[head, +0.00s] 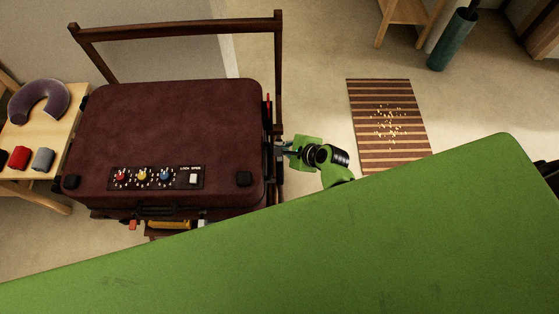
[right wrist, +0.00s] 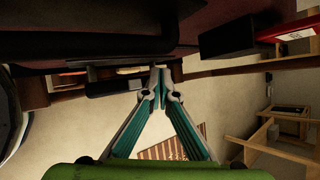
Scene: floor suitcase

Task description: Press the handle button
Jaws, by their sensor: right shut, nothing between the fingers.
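A dark red suitcase (head: 180,125) lies flat and closed on a wooden stand in the head view. A dark carry handle (head: 157,210) is on the near edge. I cannot tell which part is the handle button. My right gripper (head: 279,148) is beside the suitcase's right side; contact is unclear. In the right wrist view its fingertips (right wrist: 160,74) meet, shut and empty, near dark parts of the suitcase and stand. My left gripper is not in view.
A wooden stand frame (head: 279,70) rises behind and right of the suitcase. A light wooden bench (head: 52,131) with a neck pillow (head: 38,101) stands at left. A striped mat (head: 390,160) lies on open floor at right. My green body covers the foreground.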

